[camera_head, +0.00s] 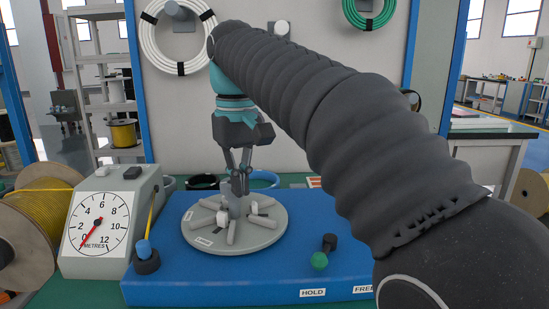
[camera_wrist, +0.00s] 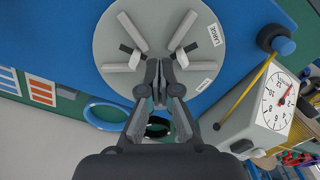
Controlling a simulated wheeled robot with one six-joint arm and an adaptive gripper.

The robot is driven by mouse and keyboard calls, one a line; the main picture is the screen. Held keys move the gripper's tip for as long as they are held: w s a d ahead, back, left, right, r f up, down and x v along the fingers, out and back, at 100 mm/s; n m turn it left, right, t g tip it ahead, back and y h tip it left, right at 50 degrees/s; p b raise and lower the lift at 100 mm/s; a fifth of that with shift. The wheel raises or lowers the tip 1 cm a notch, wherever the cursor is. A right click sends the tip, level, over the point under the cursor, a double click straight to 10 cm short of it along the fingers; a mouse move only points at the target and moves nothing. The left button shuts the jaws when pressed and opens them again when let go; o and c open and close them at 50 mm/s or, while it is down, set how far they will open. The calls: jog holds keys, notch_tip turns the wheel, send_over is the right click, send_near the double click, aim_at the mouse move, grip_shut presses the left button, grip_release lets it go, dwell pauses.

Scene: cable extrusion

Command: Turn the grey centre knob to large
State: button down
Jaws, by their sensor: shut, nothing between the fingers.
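The grey centre knob (camera_head: 234,207) stands upright in the middle of a round grey disc (camera_head: 262,239) with several pale radial bars. My gripper (camera_head: 237,188) points down directly over the knob, its fingers shut and empty. The fingertips are at the knob's top; I cannot tell whether they touch it. In the wrist view my gripper (camera_wrist: 160,98) covers the disc's centre and hides the knob. The disc (camera_wrist: 150,14) carries a label reading LARGE (camera_wrist: 214,35) and a second label (camera_wrist: 204,85), too small to read.
A metres dial (camera_head: 98,222) stands at left, beside a yellow cable reel (camera_head: 40,210). Coils hang on the panel behind.

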jog(key=shift+w+d+p, duration=0.2)
jog(key=shift+d+p, duration=0.1)
jog(key=shift+p, duration=0.2)
jog(key=shift+w+d, duration=0.2)
jog(key=shift+d, duration=0.05)
jog(key=shift+w+d, duration=0.2)
jog(key=shift+w, duration=0.05)
dwell(0.4)
jog(key=shift+s+d, duration=0.1)
jog(key=shift+d, duration=0.05)
jog(key=shift+s+d, duration=0.1)
jog(key=shift+d, duration=0.05)
notch_tip(320, 180, up, 6)
dwell(0.7)
